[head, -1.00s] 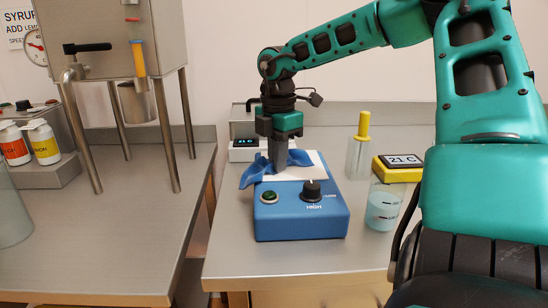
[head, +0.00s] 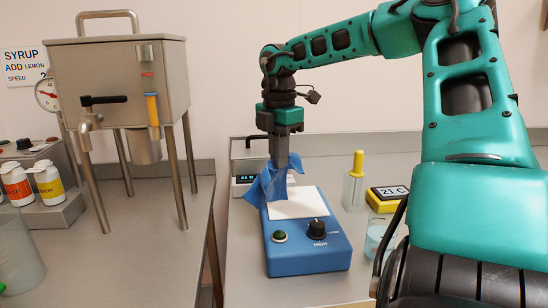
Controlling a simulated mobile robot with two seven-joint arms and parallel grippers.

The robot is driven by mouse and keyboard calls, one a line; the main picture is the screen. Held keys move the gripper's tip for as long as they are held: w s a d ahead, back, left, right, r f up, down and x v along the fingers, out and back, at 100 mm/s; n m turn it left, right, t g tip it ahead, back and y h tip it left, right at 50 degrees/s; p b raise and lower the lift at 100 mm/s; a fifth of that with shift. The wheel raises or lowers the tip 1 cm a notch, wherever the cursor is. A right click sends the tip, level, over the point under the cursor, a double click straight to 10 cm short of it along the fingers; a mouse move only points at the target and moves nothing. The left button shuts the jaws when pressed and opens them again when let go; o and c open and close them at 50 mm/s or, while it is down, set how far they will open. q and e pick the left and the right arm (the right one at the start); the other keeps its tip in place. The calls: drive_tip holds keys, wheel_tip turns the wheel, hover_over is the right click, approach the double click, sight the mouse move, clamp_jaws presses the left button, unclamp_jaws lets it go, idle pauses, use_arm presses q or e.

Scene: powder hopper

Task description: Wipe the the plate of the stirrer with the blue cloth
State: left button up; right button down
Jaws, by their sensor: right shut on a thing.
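The blue stirrer (head: 308,258) stands on the right-hand bench, with a white plate (head: 298,205) on top and a green button and black knob on its front. My right gripper (head: 279,165) points down over the back left of the plate and is shut on the blue cloth (head: 266,187). The cloth hangs from the fingers at the plate's left rear edge; whether it touches the plate is hard to tell. Most of the plate shows bare. My left gripper is not in view.
A beaker of pale blue liquid (head: 376,240), a yellow-topped tube (head: 354,185) and a yellow thermometer box (head: 385,198) stand right of the stirrer. A display device (head: 243,165) is behind it. The steel hopper (head: 120,85) stands on the left bench, across a gap.

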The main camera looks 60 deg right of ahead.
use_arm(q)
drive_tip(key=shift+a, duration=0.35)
use_arm(e)
drive_tip(key=shift+r, duration=0.2)
use_arm(q)
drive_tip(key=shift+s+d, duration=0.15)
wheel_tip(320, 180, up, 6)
drive_tip(key=p, duration=0.6)
use_arm(e)
wheel_tip(320, 180, up, 10)
